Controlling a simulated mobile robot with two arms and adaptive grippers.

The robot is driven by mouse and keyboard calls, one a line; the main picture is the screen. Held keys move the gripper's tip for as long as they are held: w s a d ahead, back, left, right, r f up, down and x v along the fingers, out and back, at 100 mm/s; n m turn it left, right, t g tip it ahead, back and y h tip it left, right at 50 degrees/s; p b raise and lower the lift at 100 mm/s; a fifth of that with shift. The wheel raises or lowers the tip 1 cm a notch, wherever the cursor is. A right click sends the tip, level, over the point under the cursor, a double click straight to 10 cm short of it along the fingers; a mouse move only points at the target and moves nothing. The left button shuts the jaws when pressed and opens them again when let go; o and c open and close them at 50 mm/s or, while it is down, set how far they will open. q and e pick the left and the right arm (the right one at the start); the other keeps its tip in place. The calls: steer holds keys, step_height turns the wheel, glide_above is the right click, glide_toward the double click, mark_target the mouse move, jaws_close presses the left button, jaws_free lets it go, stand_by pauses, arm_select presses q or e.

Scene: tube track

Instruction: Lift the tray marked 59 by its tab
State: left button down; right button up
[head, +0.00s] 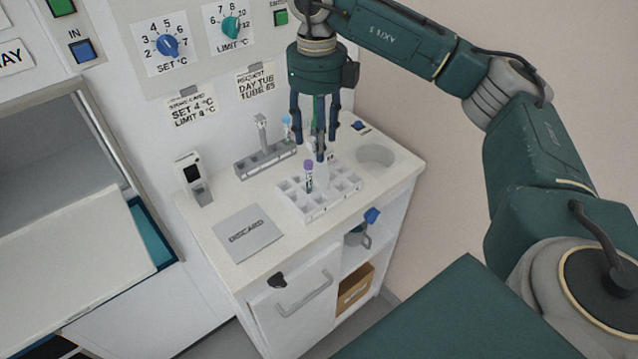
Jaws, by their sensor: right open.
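No marking 59 is legible in the head view. A long grey tray (252,168) with a row of slots lies on the white counter, near the wall. An upright tab (262,128) rises from its middle. My right gripper (317,145) points down with its fingers spread, to the right of that tab. It appears empty, over the back part of a white rack (300,207), and its fingers hide some of what is behind. A purple-capped tube (309,175) stands upright in the white rack. My left gripper is out of view.
A blue-capped tube (287,127) stands near the grey tray's right end. A grey DISCARD plate (247,232), a small upright device (192,179) and a round recess (375,156) are on the counter (232,185). The wall panel (185,65) with dials is close behind.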

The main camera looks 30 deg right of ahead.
mark_target(320, 171)
steer(key=f, duration=0.2)
steer(key=f+p, duration=0.1)
steer(key=shift+s+f, duration=0.25)
steer(key=shift+f, duration=0.2)
steer(key=shift+w, duration=0.1)
steer(key=shift+c, duration=1.1)
steer(key=c, duration=0.9)
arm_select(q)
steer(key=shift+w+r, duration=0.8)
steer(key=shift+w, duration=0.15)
arm_select(e)
jaws_close()
